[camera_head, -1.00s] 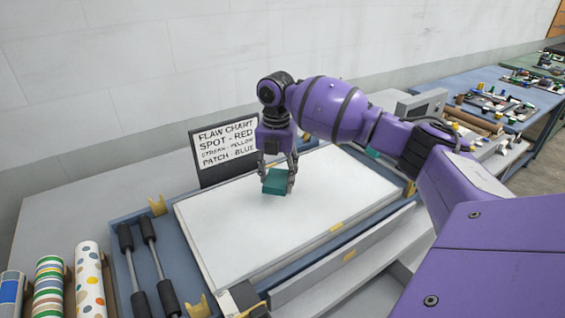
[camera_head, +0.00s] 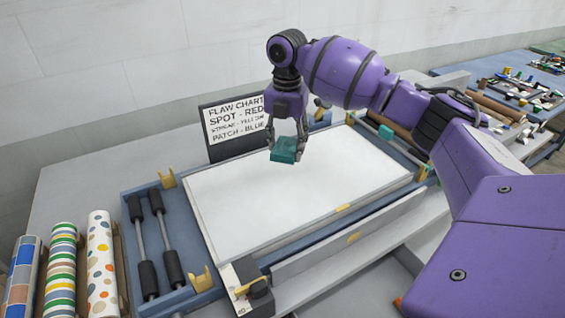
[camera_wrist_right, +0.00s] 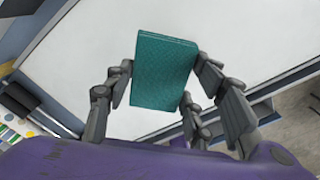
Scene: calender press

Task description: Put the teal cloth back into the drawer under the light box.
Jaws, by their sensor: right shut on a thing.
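The teal cloth (camera_head: 283,151) is a small folded block. My right gripper (camera_head: 286,143) is shut on it and holds it over the white top of the light box (camera_head: 300,190). In the right wrist view the cloth (camera_wrist_right: 163,75) sits between the fingers of my right gripper (camera_wrist_right: 165,88). A long grey panel with a yellow tab (camera_head: 345,243) runs along the near side of the light box; it looks like the drawer front, and I cannot tell how far it is open. My left gripper is not in view.
A flaw chart sign (camera_head: 234,126) stands behind the light box. Two black-ended rollers (camera_head: 157,245) lie to its left, beside several patterned rolls (camera_head: 102,262). A small teal block (camera_head: 386,132) is at the far right.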

